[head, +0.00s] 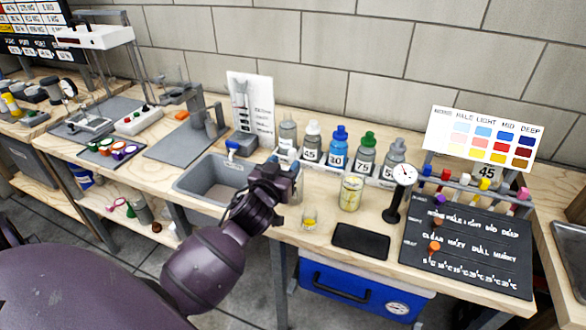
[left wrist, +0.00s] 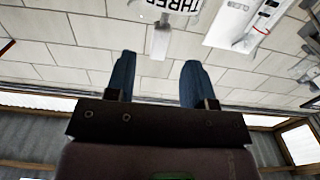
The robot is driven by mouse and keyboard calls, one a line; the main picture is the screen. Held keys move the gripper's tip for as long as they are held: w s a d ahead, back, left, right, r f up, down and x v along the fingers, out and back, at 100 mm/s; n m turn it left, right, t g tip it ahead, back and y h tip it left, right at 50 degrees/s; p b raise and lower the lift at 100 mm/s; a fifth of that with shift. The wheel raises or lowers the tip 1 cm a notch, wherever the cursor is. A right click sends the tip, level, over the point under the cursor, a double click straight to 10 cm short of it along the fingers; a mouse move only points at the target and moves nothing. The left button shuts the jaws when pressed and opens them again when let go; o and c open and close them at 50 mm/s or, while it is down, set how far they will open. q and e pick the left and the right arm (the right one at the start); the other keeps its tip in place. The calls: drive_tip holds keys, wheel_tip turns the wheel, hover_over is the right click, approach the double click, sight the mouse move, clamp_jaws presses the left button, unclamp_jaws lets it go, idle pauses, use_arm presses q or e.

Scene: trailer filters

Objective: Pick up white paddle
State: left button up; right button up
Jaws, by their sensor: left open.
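My left gripper (head: 284,165) reaches over the front of the bench, just right of the grey sink and in front of the row of bottles. In the left wrist view its two blue fingers (left wrist: 157,75) stand apart with nothing between them. Beyond them hangs a white piece (left wrist: 160,40) with a narrow strip and part of a label reading "THREE"; I cannot tell whether it is the white paddle. No paddle is clearly recognisable in the head view. My right gripper is not in view.
The grey sink (head: 205,178) is left of my gripper. Bottles (head: 338,150), a yellowish jar (head: 351,192), a gauge on a stand (head: 398,190) and a black slab (head: 361,241) lie right of it. A dark board (head: 465,248) with pegs fills the right end. A blue box (head: 350,285) stands below.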

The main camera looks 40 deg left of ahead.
sight(291, 158)
use_arm(q)
drive_tip(key=shift+f+x, duration=0.15)
drive_tip(key=shift+x, duration=1.2)
drive_tip(key=shift+f+x, duration=0.15)
drive_tip(key=shift+x, duration=1.15)
drive_tip(key=shift+d, duration=0.1)
clamp_jaws()
